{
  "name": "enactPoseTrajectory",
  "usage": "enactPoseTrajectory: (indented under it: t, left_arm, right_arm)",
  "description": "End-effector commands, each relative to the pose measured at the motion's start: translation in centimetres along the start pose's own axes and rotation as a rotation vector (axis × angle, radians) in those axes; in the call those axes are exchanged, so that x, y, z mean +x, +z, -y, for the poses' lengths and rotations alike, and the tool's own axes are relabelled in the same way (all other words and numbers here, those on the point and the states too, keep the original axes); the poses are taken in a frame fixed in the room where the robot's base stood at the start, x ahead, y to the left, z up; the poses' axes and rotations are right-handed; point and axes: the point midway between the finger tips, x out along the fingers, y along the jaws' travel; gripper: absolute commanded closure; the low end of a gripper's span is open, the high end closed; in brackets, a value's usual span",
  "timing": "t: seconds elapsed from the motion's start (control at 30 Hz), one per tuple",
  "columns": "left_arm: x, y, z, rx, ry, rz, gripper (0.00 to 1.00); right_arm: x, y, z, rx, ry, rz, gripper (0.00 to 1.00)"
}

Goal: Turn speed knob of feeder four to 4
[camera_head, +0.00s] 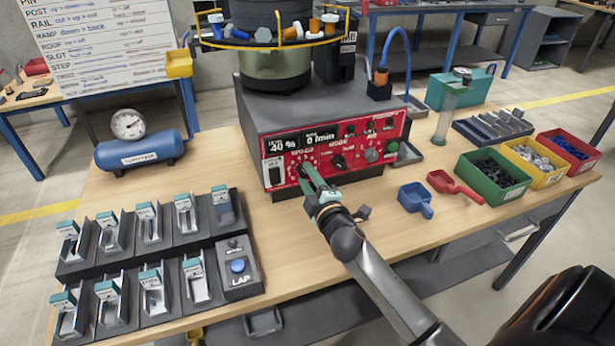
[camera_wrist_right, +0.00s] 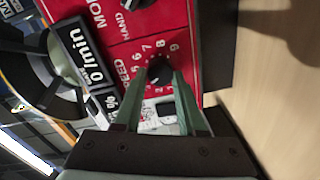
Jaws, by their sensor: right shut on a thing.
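The feeder's red control panel (camera_head: 355,145) is on the front of the dark grey base, with displays reading 40 % and 0 /min. My right gripper (camera_head: 306,172) reaches its lower left part. In the right wrist view the black speed knob (camera_wrist_right: 158,70) sits between the two green fingers of my right gripper (camera_wrist_right: 159,84), which are shut on it. White numbers, 9 down to about 5, ring the knob beside the word SPEED. The lower numbers and the pointer are too unclear to read. My left gripper is not in view.
Two dark racks of small fixtures (camera_head: 150,265) and a LAP button box (camera_head: 238,268) stand at left. A blue air tank (camera_head: 140,150) is behind them. A blue scoop (camera_head: 415,198), a red scoop (camera_head: 455,186) and a green bin (camera_head: 495,178) are at right. Bare wood lies before the feeder.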

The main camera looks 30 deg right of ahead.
Motion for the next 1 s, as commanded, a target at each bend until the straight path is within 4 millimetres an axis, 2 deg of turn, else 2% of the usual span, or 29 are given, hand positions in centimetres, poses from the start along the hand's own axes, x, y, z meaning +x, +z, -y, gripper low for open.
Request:
enactPoseTrajectory:
  t: [0.4,0.93,0.97,1.0]
  left_arm:
    - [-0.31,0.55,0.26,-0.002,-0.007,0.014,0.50]
    - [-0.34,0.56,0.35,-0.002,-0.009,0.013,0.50]
    - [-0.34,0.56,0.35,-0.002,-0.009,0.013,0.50]
    - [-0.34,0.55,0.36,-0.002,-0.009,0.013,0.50]
  right_arm:
    - [0.00,0.09,-0.05,0.184,0.000,-0.007,1.00]
    - [0.01,0.09,-0.04,0.206,0.000,-0.008,1.00]
    - [0.01,0.09,-0.04,0.205,0.000,-0.008,0.59]
    - [0.01,0.09,-0.03,0.205,0.000,-0.008,0.55]
